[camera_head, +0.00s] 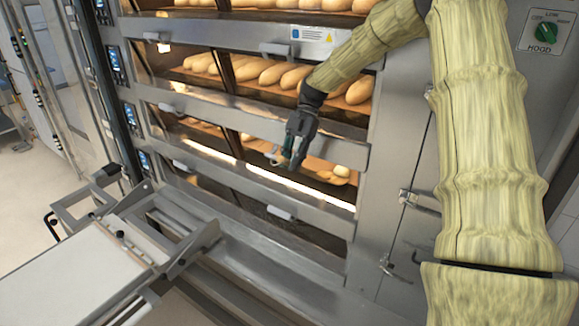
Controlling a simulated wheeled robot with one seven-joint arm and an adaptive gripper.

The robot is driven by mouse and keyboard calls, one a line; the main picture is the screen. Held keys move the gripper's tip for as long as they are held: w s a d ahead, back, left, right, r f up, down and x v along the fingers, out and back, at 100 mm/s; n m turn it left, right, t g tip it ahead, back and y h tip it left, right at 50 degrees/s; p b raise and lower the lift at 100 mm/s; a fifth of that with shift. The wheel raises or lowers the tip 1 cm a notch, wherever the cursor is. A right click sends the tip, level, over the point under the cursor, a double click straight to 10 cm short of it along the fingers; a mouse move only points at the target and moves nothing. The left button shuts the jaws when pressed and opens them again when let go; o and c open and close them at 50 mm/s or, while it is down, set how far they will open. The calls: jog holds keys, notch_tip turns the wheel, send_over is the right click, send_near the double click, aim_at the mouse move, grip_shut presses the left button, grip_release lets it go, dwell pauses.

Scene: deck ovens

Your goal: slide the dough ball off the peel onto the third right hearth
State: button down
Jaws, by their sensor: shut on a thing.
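My gripper (293,158) is at the mouth of the third right hearth (335,188), shut on what looks like the peel's handle; the fingers hide most of the grip. The peel (318,167) shows as a tan board just inside the opening, to the right of the gripper. A small pale dough ball (341,171) sits at the right part of the board. Whether it touches the hearth floor cannot be told at this size.
Baguettes (285,75) fill the deck above. A steel door frame (290,130) crosses above the opening, and a closed dark door with a handle (280,212) lies below. A loader with a white belt (70,280) stands at the lower left.

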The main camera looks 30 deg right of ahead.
jog(key=shift+w+d+r, duration=0.15)
jog(key=shift+d+r, duration=0.15)
jog(key=shift+r, duration=0.15)
jog(key=shift+s+a+r+y, duration=0.15)
jog(key=shift+s+a+r, duration=0.1)
jog(key=shift+a, duration=0.35)
jog(key=shift+s+a+r+y, duration=0.15)
jog(key=shift+s+a, duration=0.1)
jog(key=shift+a, duration=0.4)
jog(key=s+a+f+b, duration=0.2)
jog(key=s+a, duration=0.1)
jog(key=a, duration=0.5)
jog(key=shift+s+a, duration=0.35)
jog(key=shift+a, duration=0.05)
dwell(0.5)
dwell(0.5)
jog(key=s+a+f+h+b, duration=0.1)
jog(key=s+a, duration=0.3)
jog(key=a, duration=0.5)
jog(key=s+a+f+h+b, duration=0.1)
jog(key=s+a+f+b, duration=0.1)
jog(key=a, duration=0.8)
jog(key=s+a+f+t+h+b, duration=0.1)
jog(key=s+a+f, duration=0.3)
jog(key=a, duration=0.5)
jog(key=shift+s+a+b, duration=0.2)
jog(key=shift+s+b, duration=0.2)
jog(key=shift+s, duration=0.5)
jog(key=shift+f, duration=0.15)
